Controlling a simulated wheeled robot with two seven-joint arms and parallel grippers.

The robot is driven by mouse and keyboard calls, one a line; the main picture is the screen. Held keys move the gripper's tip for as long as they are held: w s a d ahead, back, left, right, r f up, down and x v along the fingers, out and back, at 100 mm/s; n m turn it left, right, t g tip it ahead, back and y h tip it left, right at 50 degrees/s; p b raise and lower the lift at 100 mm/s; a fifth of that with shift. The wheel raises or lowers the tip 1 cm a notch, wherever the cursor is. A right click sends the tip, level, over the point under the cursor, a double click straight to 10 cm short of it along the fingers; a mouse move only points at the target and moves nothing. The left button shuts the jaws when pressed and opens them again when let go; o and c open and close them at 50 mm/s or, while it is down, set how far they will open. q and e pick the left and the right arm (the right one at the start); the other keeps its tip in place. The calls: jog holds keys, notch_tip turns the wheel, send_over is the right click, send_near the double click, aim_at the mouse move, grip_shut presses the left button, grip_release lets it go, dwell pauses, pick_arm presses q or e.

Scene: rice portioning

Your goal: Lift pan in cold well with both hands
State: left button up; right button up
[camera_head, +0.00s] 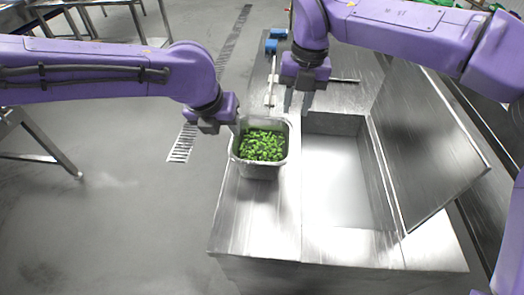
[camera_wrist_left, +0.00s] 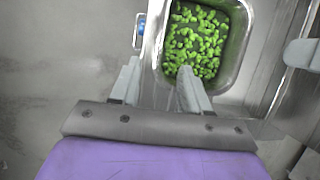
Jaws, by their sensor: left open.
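A steel pan (camera_head: 262,171) filled with green chopped vegetables (camera_head: 262,145) stands on the counter, left of the open cold well (camera_head: 335,180). It also shows in the left wrist view (camera_wrist_left: 246,70). The well looks empty, with a pale floor. My left gripper (camera_head: 232,127) is open at the pan's left rim. In the left wrist view its fingers (camera_wrist_left: 160,88) lie on either side of the rim, one over the inside; contact cannot be told. My right gripper (camera_head: 298,102) points down with its fingers apart and empty, behind and right of the pan, near the well's back edge.
The steel counter (camera_head: 250,222) has free room in front of the pan. A raised metal lid (camera_head: 425,140) leans up along the well's right side. Blue-handled items (camera_head: 272,46) lie at the counter's back. A steel table frame (camera_head: 40,150) stands at the left.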

aim_at(234, 141)
pick_arm(q)
jog(key=shift+f, duration=0.1)
pick_arm(e)
jog(key=shift+f, duration=0.1)
pick_arm(q)
jog(key=x, duration=1)
jog(key=shift+f, duration=0.15)
pick_arm(e)
jog(key=f, duration=0.7)
jog(key=a+f, duration=0.1)
jog(key=f, duration=0.2)
jog(key=shift+f, duration=0.15)
pick_arm(q)
jog(key=shift+d, duration=0.1)
grip_shut()
pick_arm(e)
grip_shut()
